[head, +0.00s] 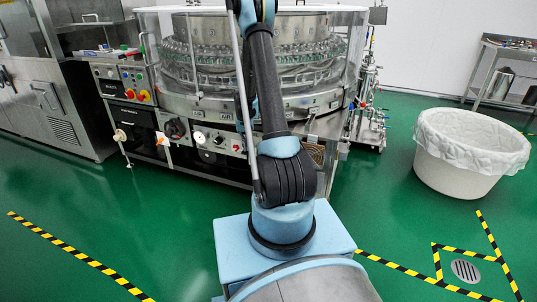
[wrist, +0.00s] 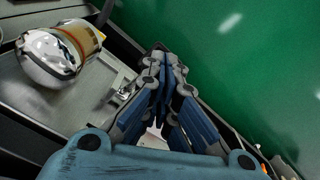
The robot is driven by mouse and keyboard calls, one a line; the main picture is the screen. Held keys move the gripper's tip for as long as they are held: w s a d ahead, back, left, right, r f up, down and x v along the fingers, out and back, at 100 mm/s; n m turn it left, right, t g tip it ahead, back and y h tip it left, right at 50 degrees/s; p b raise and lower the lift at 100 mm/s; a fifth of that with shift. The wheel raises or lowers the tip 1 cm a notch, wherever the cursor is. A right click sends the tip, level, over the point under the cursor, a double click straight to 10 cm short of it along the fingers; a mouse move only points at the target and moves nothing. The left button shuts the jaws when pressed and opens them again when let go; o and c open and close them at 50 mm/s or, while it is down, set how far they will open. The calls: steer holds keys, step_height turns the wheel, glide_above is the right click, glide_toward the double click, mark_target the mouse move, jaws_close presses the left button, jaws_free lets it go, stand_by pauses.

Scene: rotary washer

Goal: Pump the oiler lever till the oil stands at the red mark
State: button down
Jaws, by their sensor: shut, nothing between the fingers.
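My gripper (wrist: 163,62) is shut and empty in the wrist view, its blue fingers together at the tips. To its left lies a rounded, shiny, clear or metallic vessel (wrist: 47,58) with an amber band (wrist: 80,38); it may be the oiler's reservoir, but I cannot tell for sure. A small pale metal piece (wrist: 124,92) sits between the vessel and my fingers, apart from the vessel; I cannot tell if it is the lever. In the head view my arm hides the gripper and part of the washer's front.
The rotary washer (head: 205,110) stands ahead, with glassware around its drum and a control panel (head: 128,84) at left. A white lined bin (head: 455,180) stands at right. A steel table (head: 490,62) is at the back right. Green floor (head: 400,215) is open between.

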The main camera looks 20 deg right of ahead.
stand_by(0.3)
steer(key=shift+f, duration=3.15)
steer(key=shift+r, duration=3.95)
